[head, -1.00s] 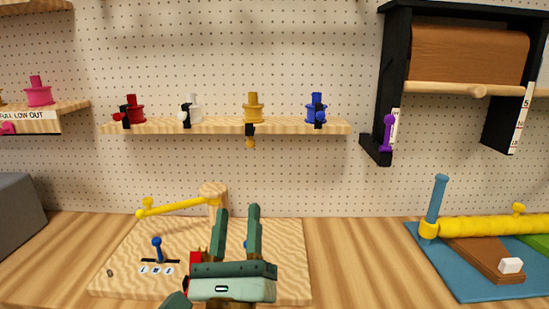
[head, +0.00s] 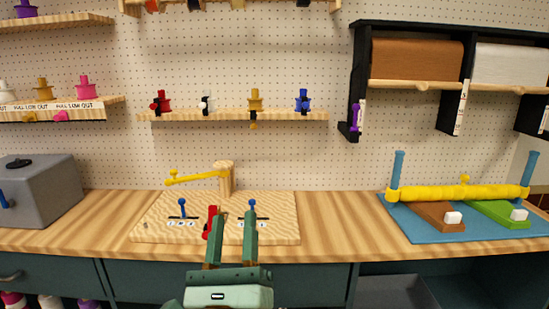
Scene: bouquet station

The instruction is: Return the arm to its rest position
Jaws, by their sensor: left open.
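My left gripper (head: 232,229) is at the bottom centre of the head view. Its two dark green fingers point up and stand apart, with nothing between them. The fingertips overlap the front part of a wooden board (head: 160,227) in the picture. A red part (head: 210,219) shows right beside the left finger, partly hidden by it; I cannot tell whether they touch. My right gripper is not in view.
The board carries a yellow arm on a post (head: 226,181) and blue levers (head: 183,205). A grey box (head: 45,190) stands at the left. A blue mat (head: 400,222) with a yellow roller (head: 455,193) lies at the right. The worktop (head: 335,225) between is clear.

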